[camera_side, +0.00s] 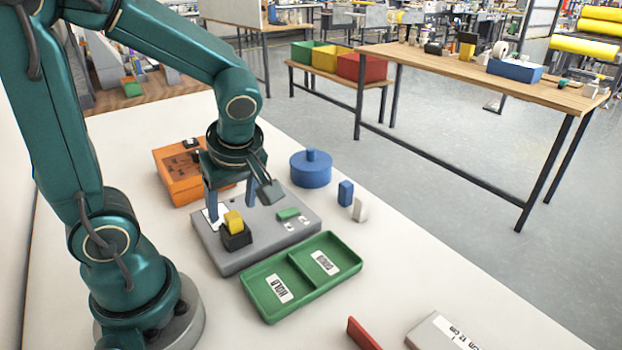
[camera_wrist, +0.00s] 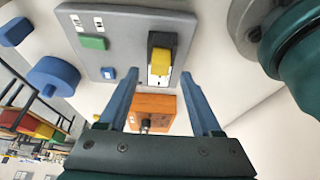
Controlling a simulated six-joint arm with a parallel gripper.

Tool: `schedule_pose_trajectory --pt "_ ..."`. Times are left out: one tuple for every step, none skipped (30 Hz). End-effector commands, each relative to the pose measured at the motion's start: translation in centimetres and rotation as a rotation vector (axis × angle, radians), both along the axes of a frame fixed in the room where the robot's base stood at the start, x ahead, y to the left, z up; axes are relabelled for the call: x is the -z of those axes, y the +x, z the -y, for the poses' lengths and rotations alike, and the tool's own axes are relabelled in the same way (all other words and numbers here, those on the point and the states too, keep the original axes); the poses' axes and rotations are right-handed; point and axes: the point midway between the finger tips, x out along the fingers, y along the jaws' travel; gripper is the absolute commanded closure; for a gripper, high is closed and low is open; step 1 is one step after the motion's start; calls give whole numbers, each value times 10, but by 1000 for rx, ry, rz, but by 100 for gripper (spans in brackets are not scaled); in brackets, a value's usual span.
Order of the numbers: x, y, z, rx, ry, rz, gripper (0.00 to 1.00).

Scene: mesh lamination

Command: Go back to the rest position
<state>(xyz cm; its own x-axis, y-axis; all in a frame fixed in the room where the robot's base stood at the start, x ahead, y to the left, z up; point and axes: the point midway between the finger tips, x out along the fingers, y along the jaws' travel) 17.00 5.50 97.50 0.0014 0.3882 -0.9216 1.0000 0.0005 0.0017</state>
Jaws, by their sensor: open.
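My gripper (camera_side: 231,195) hangs above the back left part of the grey panel (camera_side: 285,238), with its two blue fingers pointing down. In the wrist view the fingers (camera_wrist: 160,80) are spread apart and nothing is between them. A yellow block (camera_side: 233,221) sits in a black holder (camera_side: 236,238) on the panel, in front of the fingers in the side view. The yellow block also shows in the wrist view (camera_wrist: 160,62), beyond the fingertips. A green button or bar (camera_side: 288,213) lies on the panel to the right. The fingers look clear of the block.
An orange box (camera_side: 172,172) stands behind the panel, and a blue round lidded piece (camera_side: 311,172) stands to its right. Blue (camera_side: 345,193) and white (camera_side: 360,209) blocks stand nearby. A green two-part tray (camera_side: 340,250) lies in front. A red piece (camera_side: 362,335) and a grey piece (camera_side: 440,332) lie near the front.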

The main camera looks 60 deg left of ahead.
Motion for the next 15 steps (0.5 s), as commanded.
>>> schedule_pose_trajectory --pt "-5 1 2 2 0 5 34" --pt "-7 1 3 2 -1 4 34" --pt "-10 1 5 2 -1 4 34" --pt "-11 0 5 1 -1 3 34" --pt "-13 0 6 0 -1 1 34" --pt "-14 0 6 1 -2 0 34" --pt "-14 0 6 1 -2 0 34" --pt "-14 -1 6 1 -2 0 34" --pt "-14 -1 6 1 -2 -1 34" --pt "-14 -1 6 1 -2 -1 34" --pt "-14 -1 6 1 -2 -1 34" --pt "-14 -1 6 1 -2 -1 34" --pt "-14 -1 6 1 -2 -1 34" --pt "-14 -1 6 1 -2 -1 34" --pt "-14 -1 6 0 -2 0 34"
